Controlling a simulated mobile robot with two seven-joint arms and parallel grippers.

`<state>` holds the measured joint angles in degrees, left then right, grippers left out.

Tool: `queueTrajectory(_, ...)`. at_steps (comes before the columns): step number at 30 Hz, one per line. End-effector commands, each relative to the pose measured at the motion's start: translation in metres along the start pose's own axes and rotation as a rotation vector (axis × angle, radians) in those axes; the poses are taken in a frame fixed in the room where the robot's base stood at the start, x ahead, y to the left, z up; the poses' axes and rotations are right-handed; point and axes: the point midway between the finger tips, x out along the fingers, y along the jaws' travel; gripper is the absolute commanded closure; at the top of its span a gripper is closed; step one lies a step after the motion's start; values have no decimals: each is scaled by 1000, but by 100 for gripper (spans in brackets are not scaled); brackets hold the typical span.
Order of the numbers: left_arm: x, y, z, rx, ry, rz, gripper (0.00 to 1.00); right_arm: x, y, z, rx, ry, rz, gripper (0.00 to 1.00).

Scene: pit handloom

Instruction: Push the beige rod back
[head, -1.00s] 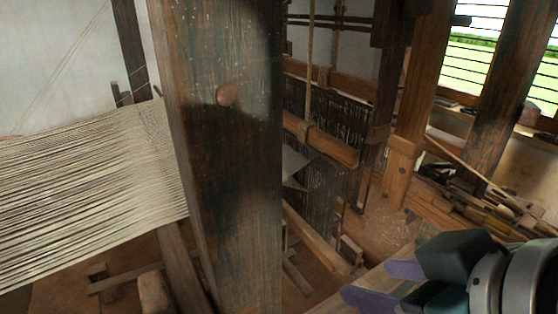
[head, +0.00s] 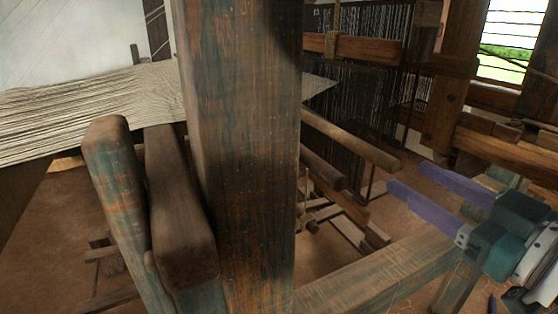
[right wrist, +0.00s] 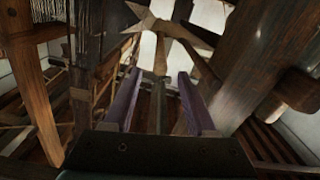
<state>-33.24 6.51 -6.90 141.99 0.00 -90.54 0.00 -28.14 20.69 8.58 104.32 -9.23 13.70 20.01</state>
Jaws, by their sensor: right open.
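A light brown rod (head: 350,138) comes out from behind the thick dark post in the head view. Its free end points right and toward me. It is the best match for the beige rod, but I cannot be sure. My right gripper (head: 408,178) is open and empty, with its two purple fingers pointing left toward the rod's free end, apart from it in the picture. In the right wrist view, the open fingers (right wrist: 158,76) frame a pale upright piece below a star-shaped wooden part (right wrist: 160,24). My left gripper is not in view.
The thick post (head: 240,150) hides much of the loom's middle. Two stout beams (head: 180,205) stand left of it. A horizontal beam (head: 375,270) lies below my right gripper. Pale warp threads (head: 90,105) stretch at left. Dark heddles (head: 350,80) hang behind the rod.

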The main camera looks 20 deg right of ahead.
Motion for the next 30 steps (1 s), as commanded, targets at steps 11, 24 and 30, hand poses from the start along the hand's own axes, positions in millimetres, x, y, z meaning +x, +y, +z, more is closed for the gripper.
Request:
queueTrajectory(11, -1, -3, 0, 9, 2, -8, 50, 59, 0, -3, -1, 5, 0, 43)
queueTrajectory(24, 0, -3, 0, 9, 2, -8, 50, 97, 0, -2, -1, 1, -1, 43)
queueTrajectory(30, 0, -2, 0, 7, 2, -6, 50, 97, -1, -2, -1, 0, -1, 43)
